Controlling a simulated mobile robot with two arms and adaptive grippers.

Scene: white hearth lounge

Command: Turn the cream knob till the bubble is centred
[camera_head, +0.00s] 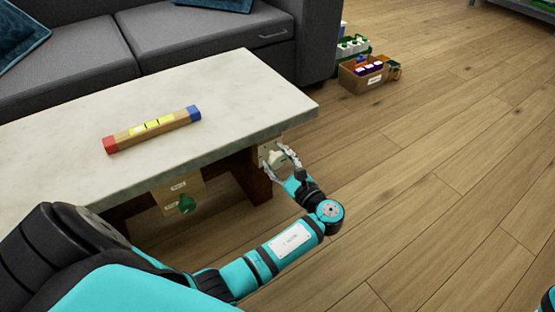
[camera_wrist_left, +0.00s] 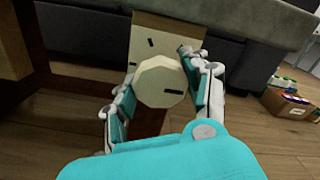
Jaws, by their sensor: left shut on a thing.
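The cream knob (camera_wrist_left: 158,76) is a faceted disc with a dark mark on its face, on a light panel (camera_wrist_left: 150,32) under the tabletop. My left gripper (camera_wrist_left: 162,92) is shut on it, one finger on each side. In the head view, the cream knob (camera_head: 278,157) is small and partly covered by my left gripper (camera_head: 281,161) at the table's right end. The level (camera_head: 152,129), with red and blue ends and a yellow vial (camera_head: 151,127), lies on the tabletop. The bubble is too small to place. My right gripper is out of view.
The pale stone-topped table (camera_head: 230,100) stands before a grey sofa (camera_head: 185,50). A green knob (camera_head: 187,204) hangs on a labelled panel under its front edge. Boxes of goods (camera_head: 362,76) stand on the floor beyond. The wooden floor at right is clear.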

